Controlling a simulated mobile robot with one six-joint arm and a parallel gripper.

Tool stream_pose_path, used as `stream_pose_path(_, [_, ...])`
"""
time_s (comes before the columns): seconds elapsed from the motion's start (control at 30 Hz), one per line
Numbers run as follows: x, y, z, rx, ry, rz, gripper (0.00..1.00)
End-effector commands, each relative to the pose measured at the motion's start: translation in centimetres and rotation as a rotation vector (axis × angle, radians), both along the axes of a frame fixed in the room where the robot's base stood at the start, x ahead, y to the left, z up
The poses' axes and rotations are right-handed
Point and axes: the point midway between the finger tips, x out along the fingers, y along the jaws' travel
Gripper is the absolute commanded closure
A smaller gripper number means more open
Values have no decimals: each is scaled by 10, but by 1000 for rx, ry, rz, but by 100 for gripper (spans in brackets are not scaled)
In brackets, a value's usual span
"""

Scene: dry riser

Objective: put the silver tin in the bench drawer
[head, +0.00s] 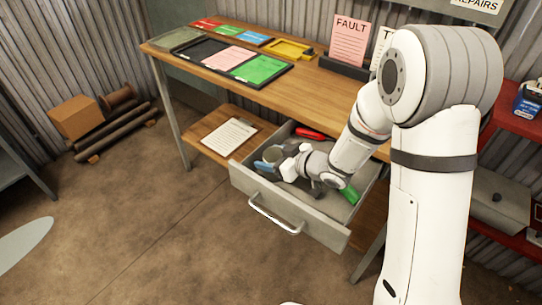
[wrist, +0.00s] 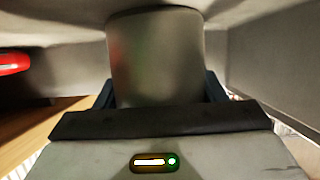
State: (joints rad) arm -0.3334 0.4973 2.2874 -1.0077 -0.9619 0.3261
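The silver tin (wrist: 157,60) is a plain grey cylinder. It stands between the two fingers of my gripper (wrist: 160,92) in the wrist view, and the fingers appear to touch both its sides. In the head view the tin (head: 272,154) shows only in part, inside the open bench drawer (head: 290,213). My gripper (head: 268,163) is low in the drawer's left part. I cannot tell whether the tin rests fully on the drawer floor.
A red-handled item (head: 310,133) lies at the back of the drawer and a green item (head: 350,194) at its right. The wooden bench (head: 310,90) above holds trays and a FAULT card (head: 350,40). A clipboard (head: 230,136) lies on the lower shelf.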

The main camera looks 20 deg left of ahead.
Motion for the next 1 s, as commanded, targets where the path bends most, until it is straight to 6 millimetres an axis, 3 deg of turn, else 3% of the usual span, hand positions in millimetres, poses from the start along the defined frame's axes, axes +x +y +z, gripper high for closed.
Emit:
stream_pose_path(0.27, [0, 0, 0, 0, 0, -1, 15])
stream_pose_path(0.57, [1, -1, 5, 1, -1, -2, 15])
stream_pose_path(1.0, [-22, -58, 29, 1, -1, -4, 15])
